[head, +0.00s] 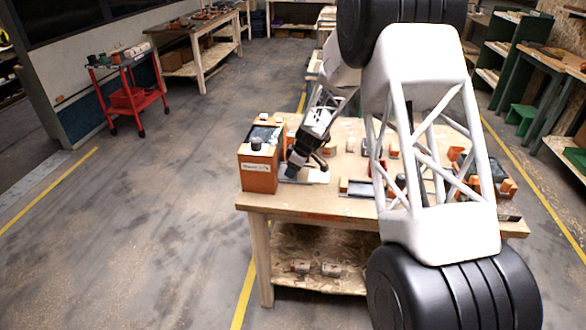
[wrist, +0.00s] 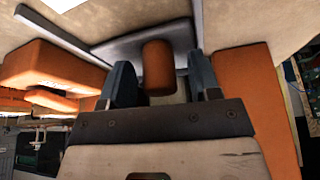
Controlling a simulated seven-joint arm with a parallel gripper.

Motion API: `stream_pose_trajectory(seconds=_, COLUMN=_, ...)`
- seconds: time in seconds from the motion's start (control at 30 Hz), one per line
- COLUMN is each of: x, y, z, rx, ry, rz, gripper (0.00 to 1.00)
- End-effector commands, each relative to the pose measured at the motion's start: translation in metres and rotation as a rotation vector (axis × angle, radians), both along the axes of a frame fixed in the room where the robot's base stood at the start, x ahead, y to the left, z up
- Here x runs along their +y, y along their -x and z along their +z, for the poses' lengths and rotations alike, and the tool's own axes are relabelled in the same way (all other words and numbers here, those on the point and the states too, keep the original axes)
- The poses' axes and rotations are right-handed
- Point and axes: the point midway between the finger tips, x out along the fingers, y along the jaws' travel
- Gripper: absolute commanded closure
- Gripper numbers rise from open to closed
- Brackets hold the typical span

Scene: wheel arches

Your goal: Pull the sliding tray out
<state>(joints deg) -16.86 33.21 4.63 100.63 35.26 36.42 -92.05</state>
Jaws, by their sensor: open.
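In the wrist view an orange cylindrical knob (wrist: 158,67) stands at a grey metal plate (wrist: 118,50), which looks like the sliding tray. My gripper (wrist: 163,80) is open, with one dark finger on each side of the knob. The fingers appear apart from the knob; I cannot tell how deep it sits between them. In the head view my gripper (head: 293,168) is low over the left part of the workbench (head: 330,205), close beside an orange box (head: 259,178). The knob is hidden there by my gripper.
Orange blocks flank the plate in the wrist view, one at left (wrist: 50,75) and one at right (wrist: 245,95). A flat grey fixture (head: 360,188) lies right of my gripper on the bench. More small orange parts stand farther right, partly behind my white frame.

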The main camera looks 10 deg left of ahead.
Motion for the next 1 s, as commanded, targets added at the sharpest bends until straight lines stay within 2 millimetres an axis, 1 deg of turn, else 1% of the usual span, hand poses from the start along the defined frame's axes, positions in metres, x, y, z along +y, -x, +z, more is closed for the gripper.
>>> stream_pose_trajectory(seconds=0.03, x=0.000, y=0.000, z=0.000, rx=0.000, ry=0.000, rz=0.000, gripper=0.46)
stream_pose_trajectory(seconds=0.3, x=0.000, y=0.000, z=0.000, rx=0.000, ry=0.000, rz=0.000, gripper=0.88)
stream_pose_trajectory(seconds=0.4, x=0.000, y=0.000, z=0.000, rx=0.000, ry=0.000, rz=0.000, gripper=1.00)
stream_pose_trajectory(seconds=0.57, x=-0.001, y=0.000, z=0.000, rx=0.000, ry=0.000, rz=0.000, gripper=1.00)
stream_pose_trajectory(seconds=0.67, x=-0.008, y=0.000, z=0.000, rx=0.001, ry=0.001, rz=-0.001, gripper=1.00)
stream_pose_trajectory(seconds=0.77, x=-0.021, y=-0.001, z=0.000, rx=0.001, ry=0.001, rz=-0.003, gripper=1.00)
stream_pose_trajectory(seconds=1.0, x=-0.065, y=-0.001, z=0.001, rx=-0.001, ry=0.000, rz=-0.003, gripper=1.00)
